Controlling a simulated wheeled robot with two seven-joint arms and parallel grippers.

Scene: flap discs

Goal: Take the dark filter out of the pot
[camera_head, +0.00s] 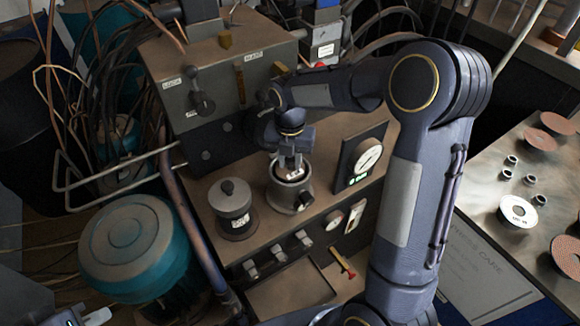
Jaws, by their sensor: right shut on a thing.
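The metal pot (284,201) stands open on the brown top of the machine, near the middle of the camera_head view. My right gripper (291,168) points down into the pot's mouth. It is shut on the dark filter, which is mostly hidden by the fingers and the pot's rim. The filter is still inside the pot, as far as I can see. My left gripper (92,318) shows only in part at the bottom left corner, far from the pot, and its jaws are unclear.
A lidded grey canister (233,213) stands just left of the pot. A grey control box (225,80) is behind. A table with discs (518,212) lies at the right, beyond my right arm.

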